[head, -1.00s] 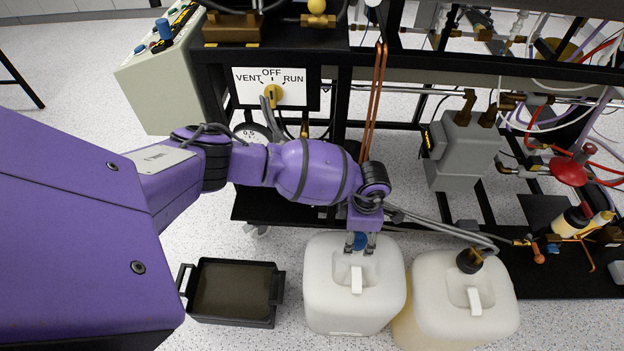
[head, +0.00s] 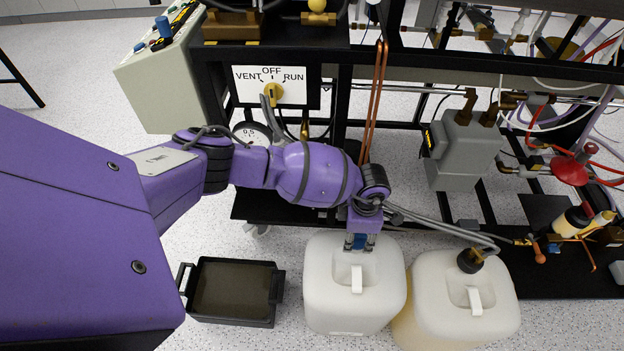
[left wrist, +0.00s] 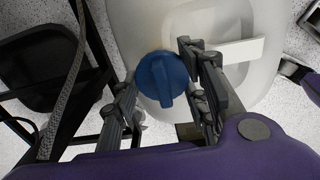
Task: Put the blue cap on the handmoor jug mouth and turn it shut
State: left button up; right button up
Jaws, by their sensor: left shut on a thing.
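A blue cap (left wrist: 160,80) with a raised bar shows in the left wrist view, at the mouth of a white jug (left wrist: 140,22). In the head view the cap (head: 360,241) is partly covered by my left gripper (head: 359,245). The left gripper is shut on the cap, with a finger on either side of it. The jug (head: 328,290) stands upright on the floor, its handle on the near side of the mouth. The cap hides the mouth, so I cannot tell how far it is seated.
A second jug (head: 435,310) with a black cap (head: 470,260) and a hose stands close on the right. A black tray (head: 233,321) lies on the floor to the left. The black rack (head: 285,212) is close behind the jugs.

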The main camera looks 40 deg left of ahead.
pick_arm(q)
jog(key=shift+w+r, duration=0.15)
jog(key=shift+w, duration=0.05)
grip_shut()
jog(key=m+b, duration=0.1)
jog(key=m, duration=0.2)
jog(key=shift+m, duration=0.4)
jog(key=shift+d+m+b, duration=0.1)
jog(key=shift+m+b, duration=0.2)
jog(key=shift+m, duration=0.9)
jog(key=m+b, duration=0.1)
jog(key=m, duration=0.2)
jog(key=shift+d+m+b, duration=0.1)
jog(key=shift+m+b, duration=0.35)
jog(key=shift+m, duration=1.05)
